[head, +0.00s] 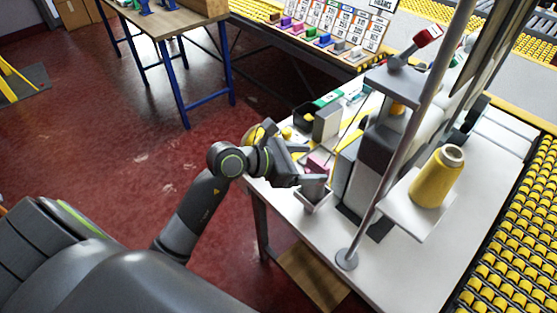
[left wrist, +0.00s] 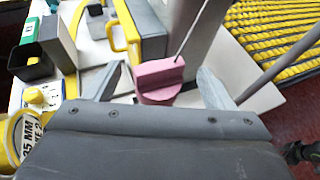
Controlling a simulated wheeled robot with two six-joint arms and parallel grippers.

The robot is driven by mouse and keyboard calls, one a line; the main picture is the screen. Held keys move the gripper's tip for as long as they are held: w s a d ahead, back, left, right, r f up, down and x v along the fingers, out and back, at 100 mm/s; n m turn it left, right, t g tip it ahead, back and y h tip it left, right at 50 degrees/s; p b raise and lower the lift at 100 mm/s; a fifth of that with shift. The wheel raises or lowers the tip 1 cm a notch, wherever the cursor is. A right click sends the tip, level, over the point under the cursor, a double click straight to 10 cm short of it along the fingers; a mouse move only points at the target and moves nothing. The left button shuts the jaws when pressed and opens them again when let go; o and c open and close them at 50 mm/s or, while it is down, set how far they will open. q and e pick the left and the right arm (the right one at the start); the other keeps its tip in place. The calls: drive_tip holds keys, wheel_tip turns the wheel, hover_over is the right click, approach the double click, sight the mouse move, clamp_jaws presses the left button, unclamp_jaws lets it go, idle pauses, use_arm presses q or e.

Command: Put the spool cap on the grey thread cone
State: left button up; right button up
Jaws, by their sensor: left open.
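A pink piece (left wrist: 160,80) with a rounded lower part and a block-like grip on top may be the spool cap. It also shows small in the head view (head: 319,162). My left gripper (head: 307,168) is open over the white table, with the pink piece between its fingers in the left wrist view; whether they touch it I cannot tell. A yellow thread cone (head: 432,182) with a pale top stands upright on a white plate at the right. I cannot make out a grey thread cone.
A metal pole (head: 408,130) rises between my left gripper and the yellow cone. A grey machine (head: 378,150) stands behind the gripper.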

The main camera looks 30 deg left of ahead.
use_arm(q)
drive_tip(key=b+v, duration=0.1)
drive_tip(key=v, duration=0.7)
drive_tip(key=shift+s+a, duration=0.2)
drive_tip(key=shift+a, duration=0.05)
drive_tip(key=shift+r, duration=0.1)
